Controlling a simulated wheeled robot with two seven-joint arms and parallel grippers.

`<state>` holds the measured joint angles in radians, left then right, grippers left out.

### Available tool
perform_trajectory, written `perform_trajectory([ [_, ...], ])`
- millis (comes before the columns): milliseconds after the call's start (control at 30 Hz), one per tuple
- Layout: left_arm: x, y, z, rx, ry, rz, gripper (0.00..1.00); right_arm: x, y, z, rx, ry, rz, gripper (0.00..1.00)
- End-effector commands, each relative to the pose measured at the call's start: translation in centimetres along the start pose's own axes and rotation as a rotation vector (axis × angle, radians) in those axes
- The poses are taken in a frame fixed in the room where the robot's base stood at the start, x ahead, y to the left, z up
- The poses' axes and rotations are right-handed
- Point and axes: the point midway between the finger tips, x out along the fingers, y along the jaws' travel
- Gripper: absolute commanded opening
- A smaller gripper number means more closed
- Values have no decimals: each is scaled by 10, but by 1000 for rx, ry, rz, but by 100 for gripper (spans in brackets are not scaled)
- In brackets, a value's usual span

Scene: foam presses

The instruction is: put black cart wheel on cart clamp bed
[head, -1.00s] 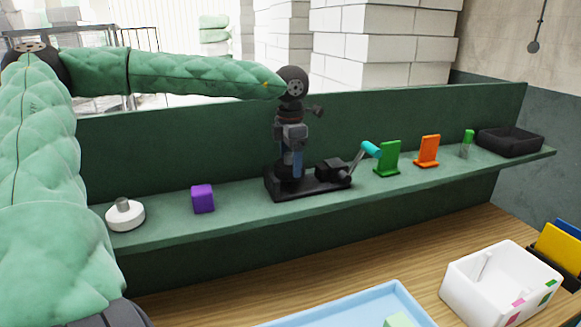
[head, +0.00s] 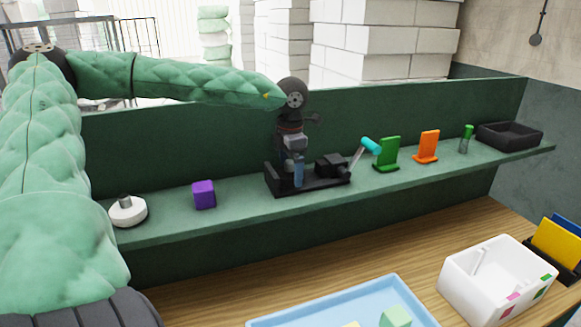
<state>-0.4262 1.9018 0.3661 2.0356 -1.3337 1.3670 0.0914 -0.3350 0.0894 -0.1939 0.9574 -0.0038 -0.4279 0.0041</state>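The cart clamp (head: 322,184) is a black base with a block and a teal-tipped lever, on the green shelf. My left gripper (head: 292,181) points down over the left end of its bed, with its fingertips low, close to the bed. The fingers are small and partly merged with the dark clamp, so I cannot tell whether they are open or shut. I cannot make out a black cart wheel; anything black between the fingers is hidden against the bed. A white wheel-like disc (head: 127,213) with a grey hub lies at the shelf's left end. My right gripper is not in view.
Below are a blue tray (head: 300,318) and a white bin (head: 470,292). A green panel rises behind.

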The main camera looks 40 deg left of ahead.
Motion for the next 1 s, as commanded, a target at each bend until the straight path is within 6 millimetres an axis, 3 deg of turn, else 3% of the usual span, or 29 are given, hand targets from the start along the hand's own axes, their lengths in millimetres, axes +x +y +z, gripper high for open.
perform_trajectory([
  [367, -3, 0, 0, 0, 0, 0, 97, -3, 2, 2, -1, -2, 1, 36],
  [533, -15, 1, 1, 0, -3, 4, 97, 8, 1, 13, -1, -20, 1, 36],
  [633, -28, 1, 1, -1, -4, 4, 97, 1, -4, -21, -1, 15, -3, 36],
  [1000, -89, 0, 0, -1, -2, 3, 97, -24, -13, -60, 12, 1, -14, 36],
])
